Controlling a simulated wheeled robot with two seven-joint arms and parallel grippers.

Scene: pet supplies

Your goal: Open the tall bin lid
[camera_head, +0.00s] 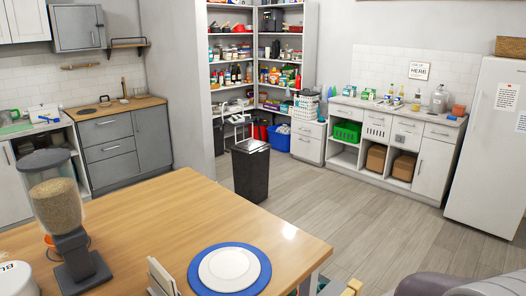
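The tall bin (250,176) is dark grey or black and stands upright on the floor beyond the wooden table, near the pantry opening. Its flat lid (250,146) looks closed on top. The table edge is in front of the bin and some distance from it. Neither of my grippers shows in the head view.
A wooden table (150,215) fills the near left, with a pet food dispenser (55,192) and a white plate on a blue mat (193,272). Open floor (340,205) lies right of the bin.

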